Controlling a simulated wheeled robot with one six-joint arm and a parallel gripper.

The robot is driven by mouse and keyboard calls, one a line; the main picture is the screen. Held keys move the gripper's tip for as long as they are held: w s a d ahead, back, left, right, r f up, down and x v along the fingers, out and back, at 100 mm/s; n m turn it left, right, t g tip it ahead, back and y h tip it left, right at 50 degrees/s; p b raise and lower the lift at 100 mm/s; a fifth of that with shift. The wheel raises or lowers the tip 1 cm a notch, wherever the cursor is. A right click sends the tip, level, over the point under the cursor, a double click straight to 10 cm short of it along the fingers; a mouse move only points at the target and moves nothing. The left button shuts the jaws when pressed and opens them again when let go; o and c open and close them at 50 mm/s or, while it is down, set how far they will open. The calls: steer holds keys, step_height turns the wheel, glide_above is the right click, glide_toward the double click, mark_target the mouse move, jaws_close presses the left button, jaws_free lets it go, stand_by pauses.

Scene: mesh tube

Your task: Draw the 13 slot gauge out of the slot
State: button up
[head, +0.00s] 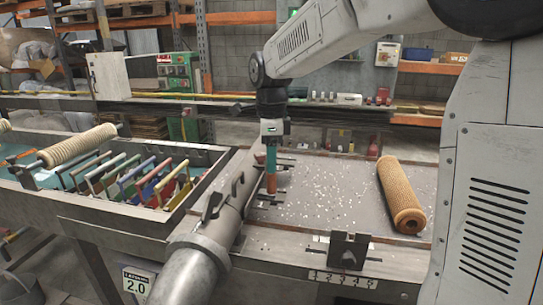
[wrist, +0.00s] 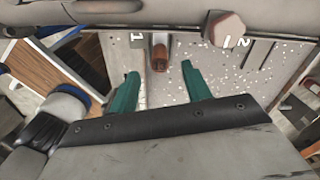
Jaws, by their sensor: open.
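An orange-brown upright piece (head: 270,183), which may be the slot gauge, stands on the grey table top below my gripper (head: 271,168). My gripper has green fingers and points down. In the wrist view my gripper (wrist: 160,84) is open, its fingers spread to either side of the piece's line, with the piece just beyond the tips. No contact shows. The slot at its foot is hidden.
A large grey pipe (head: 212,240) runs along the table's left side. A woven roll (head: 400,195) lies at right. A dark clamp-like block (head: 347,249) stands at the front edge. Coloured handled plates (head: 135,178) fill the left bin. A hexagonal knob (wrist: 228,28) is near label "2".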

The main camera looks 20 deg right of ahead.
mark_target(272, 183)
steer(key=shift+f, duration=3.85)
steer(key=shift+s, duration=0.1)
jaws_close()
